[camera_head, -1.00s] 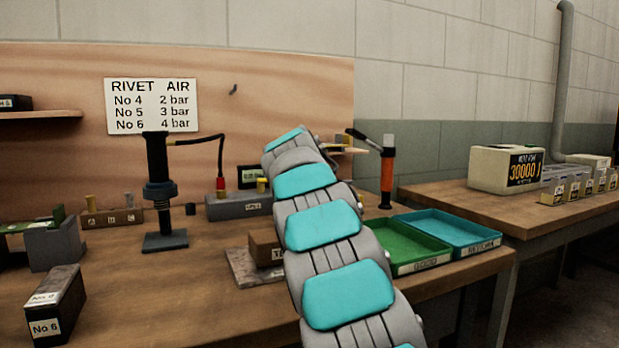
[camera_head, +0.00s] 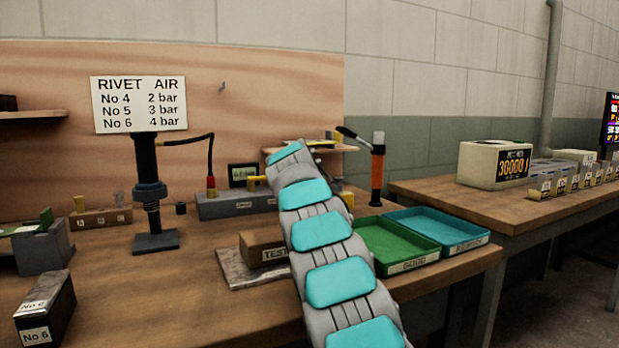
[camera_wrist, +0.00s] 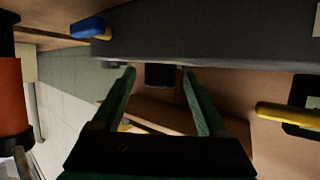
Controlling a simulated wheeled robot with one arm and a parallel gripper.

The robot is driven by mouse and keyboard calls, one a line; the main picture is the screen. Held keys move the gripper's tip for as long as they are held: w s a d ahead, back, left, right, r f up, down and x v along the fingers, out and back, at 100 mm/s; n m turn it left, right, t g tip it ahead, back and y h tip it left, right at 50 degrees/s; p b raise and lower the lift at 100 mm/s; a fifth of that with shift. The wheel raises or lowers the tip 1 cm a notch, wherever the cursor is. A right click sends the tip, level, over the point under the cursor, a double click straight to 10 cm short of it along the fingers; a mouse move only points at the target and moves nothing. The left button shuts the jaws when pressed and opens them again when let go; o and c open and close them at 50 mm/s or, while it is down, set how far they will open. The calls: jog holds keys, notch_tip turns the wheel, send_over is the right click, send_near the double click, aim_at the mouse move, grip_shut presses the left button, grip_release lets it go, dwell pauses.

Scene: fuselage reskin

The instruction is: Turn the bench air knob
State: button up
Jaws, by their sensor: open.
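The grey air block (camera_head: 238,204) with a lit gauge (camera_head: 243,175) stands at the back of the bench in the head view. In the wrist view, which looks upside down, the grey block (camera_wrist: 200,35) crosses the top and a yellow handle (camera_wrist: 285,113) lies at the right. My gripper (camera_wrist: 158,72) is open, with a dark squarish piece (camera_wrist: 160,75) in line between its two green fingers. It may be the air knob; I cannot tell whether the fingers touch it. My arm hides this spot in the head view.
A blue-ended lever (camera_wrist: 90,28) is left of the fingers in the wrist view. An orange tool (camera_head: 377,175) stands right of my arm, near green (camera_head: 395,250) and teal (camera_head: 440,228) trays. A black press (camera_head: 150,190) stands left of the block.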

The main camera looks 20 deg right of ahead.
grip_shut()
dwell(0.7)
